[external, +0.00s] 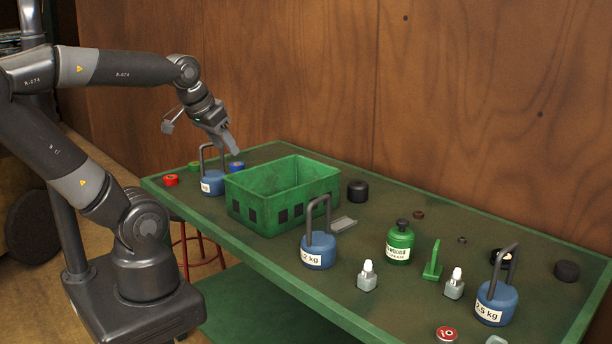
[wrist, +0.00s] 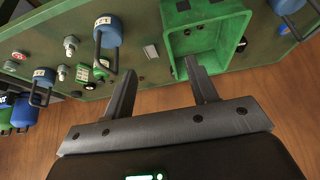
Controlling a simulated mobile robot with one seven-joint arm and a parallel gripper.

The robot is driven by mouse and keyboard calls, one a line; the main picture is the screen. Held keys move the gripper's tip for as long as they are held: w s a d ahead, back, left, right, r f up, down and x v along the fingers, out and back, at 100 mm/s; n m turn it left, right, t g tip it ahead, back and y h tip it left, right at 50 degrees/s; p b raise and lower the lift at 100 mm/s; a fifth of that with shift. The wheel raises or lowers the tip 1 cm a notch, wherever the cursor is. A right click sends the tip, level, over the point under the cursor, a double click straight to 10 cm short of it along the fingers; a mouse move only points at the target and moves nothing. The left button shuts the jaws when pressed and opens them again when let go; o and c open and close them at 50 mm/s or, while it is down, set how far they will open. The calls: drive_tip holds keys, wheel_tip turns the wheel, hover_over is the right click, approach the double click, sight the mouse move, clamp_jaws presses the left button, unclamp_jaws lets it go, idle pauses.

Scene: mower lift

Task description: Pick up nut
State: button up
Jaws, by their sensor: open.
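A small dark grey ring (external: 462,240), which looks like the nut, lies flat on the right part of the green table in the external view. A brownish-red ring (external: 418,214) lies farther back to its left; I cannot tell for sure which is the nut. My gripper (external: 228,148) is open and empty, raised above the table's left end near the green crate (external: 262,222), well away from both rings. In the wrist view my two fingers (wrist: 160,68) are spread with nothing between them. I cannot make out the nut clearly in that view.
Blue weights with tall handles stand on the table, one in front of the crate (external: 319,250) and one at right (external: 497,303). A green bottle (external: 399,243), a green bracket (external: 433,262) and small grey bottles (external: 367,275) stand between them. A wooden wall (external: 490,110) rises behind.

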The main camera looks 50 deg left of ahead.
drive_tip(key=w+d+r, duration=0.1)
drive_tip(key=w+r, duration=0.1)
drive_tip(key=w, duration=0.5)
drive_tip(key=w+d+r, duration=0.1)
drive_tip(key=w+r, duration=0.1)
drive_tip(key=w, duration=0.5)
drive_tip(key=g, duration=0.1)
hover_over(419, 213)
drive_tip(key=s, duration=0.4)
drive_tip(key=f, duration=2.7)
drive_tip(key=shift+w+a+f, duration=0.1)
drive_tip(key=shift+a+f, duration=0.1)
drive_tip(key=shift+a, duration=0.05)
drive_tip(key=shift+w+d+x, duration=0.1)
drive_tip(key=shift+w+x, duration=0.05)
drive_tip(key=shift+x, duration=1.4)
drive_tip(key=shift+w+d+x, duration=0.1)
drive_tip(key=shift+w+x, duration=0.1)
drive_tip(key=shift+x, duration=1.35)
drive_tip(key=shift+r, duration=0.2)
